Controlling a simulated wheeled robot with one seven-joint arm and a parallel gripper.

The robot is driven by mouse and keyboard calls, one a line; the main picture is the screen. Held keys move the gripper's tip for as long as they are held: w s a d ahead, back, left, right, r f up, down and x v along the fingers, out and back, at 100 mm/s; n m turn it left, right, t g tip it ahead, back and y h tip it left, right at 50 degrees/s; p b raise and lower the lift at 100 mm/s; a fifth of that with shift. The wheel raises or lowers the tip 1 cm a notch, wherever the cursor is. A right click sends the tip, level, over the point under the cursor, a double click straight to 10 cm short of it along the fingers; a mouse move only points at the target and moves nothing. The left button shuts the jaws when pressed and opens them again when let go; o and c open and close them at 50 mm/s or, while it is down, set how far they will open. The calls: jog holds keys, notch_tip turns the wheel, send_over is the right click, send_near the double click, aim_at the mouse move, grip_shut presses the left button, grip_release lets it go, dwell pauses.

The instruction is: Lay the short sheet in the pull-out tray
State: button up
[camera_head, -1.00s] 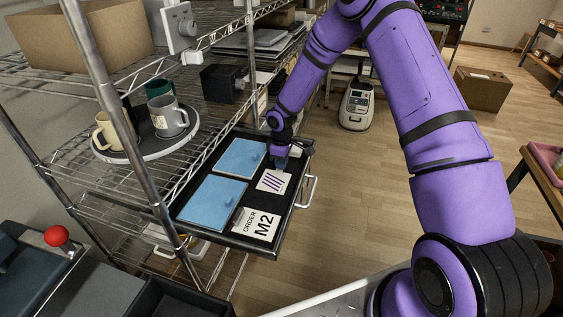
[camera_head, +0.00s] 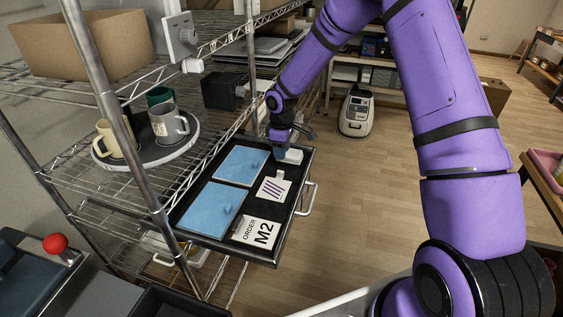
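The pull-out tray (camera_head: 228,243) is black, slides out from the wire rack, and has a silver handle on its right side. A small white sheet with purple stripes (camera_head: 273,189) lies in it, seemingly flat, between a blue panel and the handle side. The finger gap is too small to read.
Two blue panels (camera_head: 212,208) (camera_head: 241,165) fill the tray's left side. A round tray (camera_head: 146,161) with several mugs stands on the rack shelf to the left. A rack post (camera_head: 131,150) rises close to the tray. Open floor lies right of the handle.

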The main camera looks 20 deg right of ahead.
jog(key=s+d+r+m+t+h, duration=0.1)
jog(key=s+r+m, duration=0.1)
jog(key=s+r, duration=0.5)
jog(key=s+d+r+m, duration=0.1)
jog(key=s+d+r, duration=0.15)
jog(key=r, duration=0.85)
jog(key=s+d+r+m+t+h, duration=0.1)
jog(key=s+r+m, duration=0.1)
jog(key=s+r, duration=0.55)
jog(key=s+r+m+t+y, duration=0.1)
jog(key=s+r+m, duration=0.2)
jog(key=s, duration=0.8)
jog(key=s+d+r+m+t+y, duration=0.1)
jog(key=s+r+m+t, duration=0.1)
jog(key=s+r, duration=0.4)
jog(key=s, duration=0.4)
jog(key=shift+s+d+r+m, duration=0.25)
jog(key=shift+s+r+m, duration=0.05)
jog(key=shift+s+m, duration=0.1)
